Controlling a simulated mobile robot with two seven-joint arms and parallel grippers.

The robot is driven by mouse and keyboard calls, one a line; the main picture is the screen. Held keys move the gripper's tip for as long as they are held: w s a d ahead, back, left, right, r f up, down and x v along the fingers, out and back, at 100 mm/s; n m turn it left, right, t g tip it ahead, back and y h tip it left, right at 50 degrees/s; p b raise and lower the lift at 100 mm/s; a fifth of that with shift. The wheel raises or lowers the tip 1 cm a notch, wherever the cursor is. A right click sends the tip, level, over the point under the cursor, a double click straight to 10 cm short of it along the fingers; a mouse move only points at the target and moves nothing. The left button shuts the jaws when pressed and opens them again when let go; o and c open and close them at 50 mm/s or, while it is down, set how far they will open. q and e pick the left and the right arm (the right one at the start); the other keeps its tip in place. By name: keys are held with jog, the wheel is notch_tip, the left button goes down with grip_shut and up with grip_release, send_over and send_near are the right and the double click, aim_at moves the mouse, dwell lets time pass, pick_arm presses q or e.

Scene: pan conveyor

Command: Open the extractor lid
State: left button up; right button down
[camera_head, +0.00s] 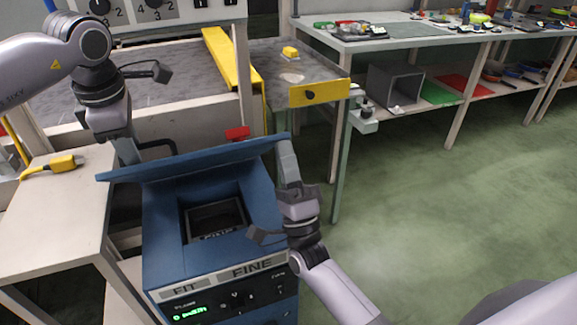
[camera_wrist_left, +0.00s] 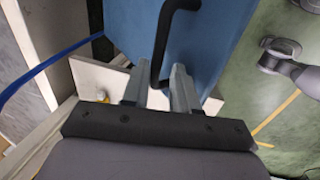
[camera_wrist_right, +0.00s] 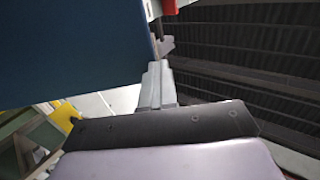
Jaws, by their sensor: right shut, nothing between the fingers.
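The blue extractor (camera_head: 165,235) stands in front of me in the head view. Its lid (camera_head: 205,158) is raised at the back, and the dark square opening (camera_head: 215,218) is exposed. The lid's black handle (camera_head: 158,146) is on its far side. My left gripper (camera_head: 128,152) is behind the lid's left part. In the left wrist view the handle (camera_wrist_left: 160,45) runs between its parted fingers (camera_wrist_left: 158,86), with gaps visible. My right gripper (camera_head: 286,150) is shut and empty at the lid's right edge. In the right wrist view its fingertips (camera_wrist_right: 156,75) are beside the blue lid (camera_wrist_right: 70,50); contact is unclear.
A pale side table (camera_head: 60,215) with a yellow connector (camera_head: 62,164) stands left of the extractor. The conveyor (camera_head: 180,75) and a yellow-fronted table (camera_head: 315,93) are behind. A workbench (camera_head: 430,35) stands at the back right. Green floor (camera_head: 430,210) on the right is clear.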

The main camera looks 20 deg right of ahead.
pick_arm(q)
jog(key=shift+o, duration=0.3)
jog(key=shift+a+f, duration=0.1)
jog(key=shift+f, duration=0.45)
jog(key=shift+r, duration=0.15)
